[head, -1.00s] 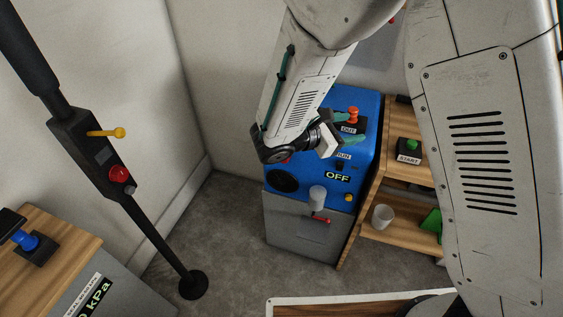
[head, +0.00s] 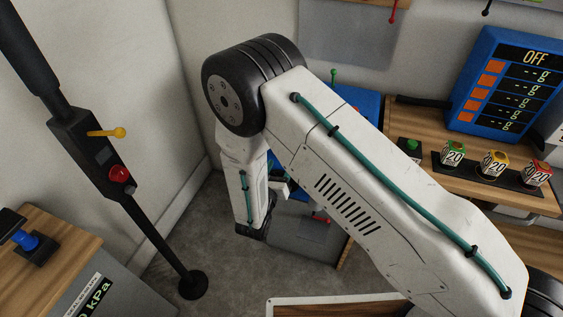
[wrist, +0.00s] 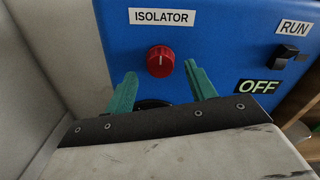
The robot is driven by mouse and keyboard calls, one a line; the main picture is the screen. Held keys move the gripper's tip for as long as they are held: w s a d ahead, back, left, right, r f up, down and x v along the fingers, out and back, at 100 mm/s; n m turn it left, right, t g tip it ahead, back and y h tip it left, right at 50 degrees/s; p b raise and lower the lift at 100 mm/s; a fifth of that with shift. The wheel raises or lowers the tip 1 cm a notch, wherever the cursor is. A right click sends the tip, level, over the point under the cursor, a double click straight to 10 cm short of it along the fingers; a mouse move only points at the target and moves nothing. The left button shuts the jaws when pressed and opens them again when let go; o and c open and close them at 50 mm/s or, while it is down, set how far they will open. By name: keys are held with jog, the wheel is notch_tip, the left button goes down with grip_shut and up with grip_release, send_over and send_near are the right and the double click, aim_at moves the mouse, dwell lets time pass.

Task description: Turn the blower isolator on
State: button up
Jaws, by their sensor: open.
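The isolator is a round red knob (wrist: 160,61) with a pale pointer mark that stands roughly upright. It sits on a blue panel (wrist: 232,50) under the ISOLATOR label (wrist: 162,17) in the wrist view. My gripper (wrist: 158,82) is open, its two teal fingers apart and nothing between them. The knob lies just beyond the fingertips, between them in the picture; I cannot tell the exact gap. In the head view my arm hides the knob and most of the blue blower unit (head: 355,100).
A RUN switch (wrist: 290,57) and an OFF display (wrist: 258,87) are right of the knob. A pale wall (wrist: 25,115) stands close on the left.

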jog(key=shift+x, duration=1.4)
jog(key=c, duration=1)
jog(key=shift+o, duration=0.2)
